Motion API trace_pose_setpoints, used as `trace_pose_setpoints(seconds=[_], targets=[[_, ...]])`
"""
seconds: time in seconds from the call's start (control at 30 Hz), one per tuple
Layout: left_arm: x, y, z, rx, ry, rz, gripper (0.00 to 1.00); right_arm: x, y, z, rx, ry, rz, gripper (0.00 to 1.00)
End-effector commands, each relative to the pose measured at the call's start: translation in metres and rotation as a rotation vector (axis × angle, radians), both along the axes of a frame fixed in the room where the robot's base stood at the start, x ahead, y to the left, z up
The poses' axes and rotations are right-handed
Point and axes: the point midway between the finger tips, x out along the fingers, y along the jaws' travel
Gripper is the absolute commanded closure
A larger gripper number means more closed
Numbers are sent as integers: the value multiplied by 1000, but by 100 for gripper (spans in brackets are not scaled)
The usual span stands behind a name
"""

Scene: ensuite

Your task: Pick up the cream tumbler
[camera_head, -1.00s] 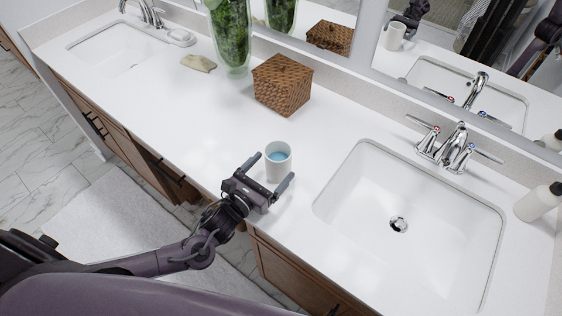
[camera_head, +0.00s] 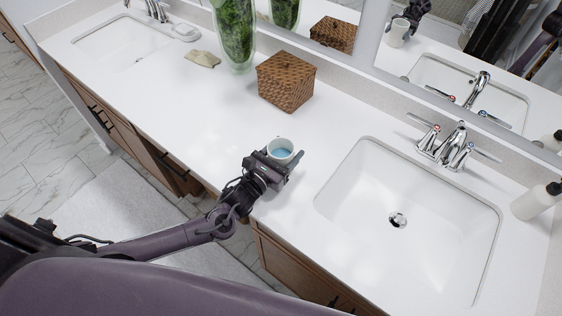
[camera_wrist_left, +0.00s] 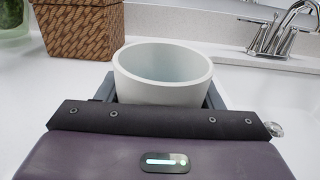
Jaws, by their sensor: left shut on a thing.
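The cream tumbler (camera_head: 281,150) is a pale cup with a light blue inside, at the front of the white counter, left of the near sink. My left gripper (camera_head: 286,158) is shut on it, with a finger on either side. In the left wrist view the tumbler (camera_wrist_left: 163,75) stands upright between the fingers, its lower part hidden by the gripper body. I cannot tell whether its base touches the counter. My right gripper is not in view.
A woven box (camera_head: 286,82) and a glass vase with greenery (camera_head: 234,38) stand behind the tumbler. The near sink (camera_head: 408,225) with its faucet (camera_head: 447,148) lies to the right. A soap bottle (camera_head: 537,202) stands at the far right. The counter left of the gripper is clear.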

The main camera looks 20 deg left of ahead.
Motion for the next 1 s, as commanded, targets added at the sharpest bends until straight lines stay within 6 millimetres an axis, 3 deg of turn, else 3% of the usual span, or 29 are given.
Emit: trace_pose_setpoints(seconds=[0.03, 0.2, 0.63, 1.0], targets=[[0, 0, 0, 0, 0, 0, 60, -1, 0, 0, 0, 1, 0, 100], [0, 0, 1, -1, -3, 0, 78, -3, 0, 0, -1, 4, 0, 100], [1, 0, 7, -1, -3, 0, 78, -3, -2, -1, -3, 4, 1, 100], [0, 0, 38, 0, -4, -1, 78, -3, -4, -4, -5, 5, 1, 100]])
